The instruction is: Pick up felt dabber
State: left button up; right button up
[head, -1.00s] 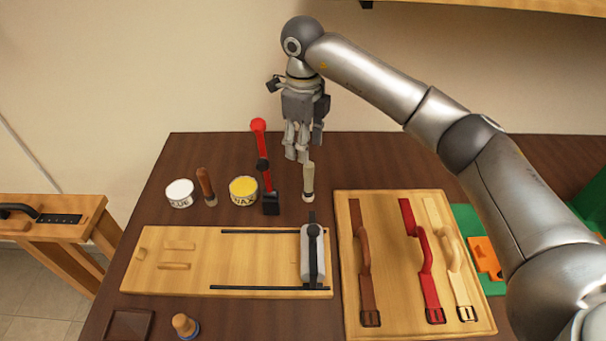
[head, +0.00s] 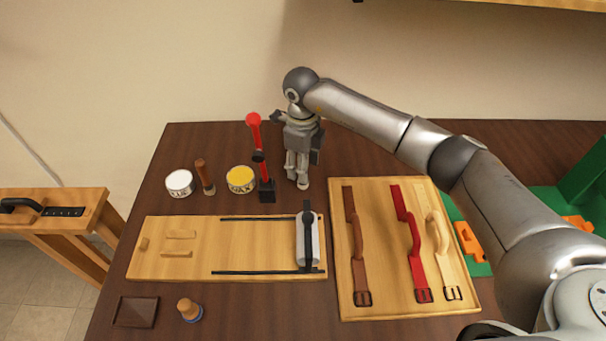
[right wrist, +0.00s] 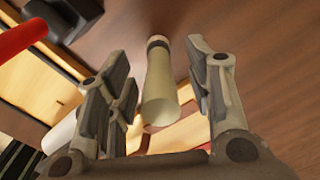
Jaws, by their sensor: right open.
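The felt dabber, which I take to be the pale cylinder with a dark band near its far end, shows in the right wrist view (right wrist: 160,85). It lies between the two spread fingers of my right gripper (right wrist: 157,82), with a visible gap on the right side. In the head view my right gripper (head: 297,178) hangs fingers down at the back of the table, right of the red-handled tool, and hides most or all of the dabber. The right gripper is open. My left gripper is not in view.
A red-handled tool (head: 258,155) stands close left of the gripper. A wax tin (head: 240,179), brown-handled tool (head: 205,177) and white tin (head: 179,183) are further left. A wooden jig board (head: 200,262) and strap board (head: 385,300) lie in front.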

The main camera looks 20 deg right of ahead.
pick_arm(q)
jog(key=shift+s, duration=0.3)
pick_arm(e)
grip_shut()
notch_tip(320, 180, up, 9)
jog(key=b, duration=0.2)
jog(key=shift+b, duration=0.35)
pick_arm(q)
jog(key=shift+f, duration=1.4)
pick_arm(e)
jog(key=shift+r, duration=0.55)
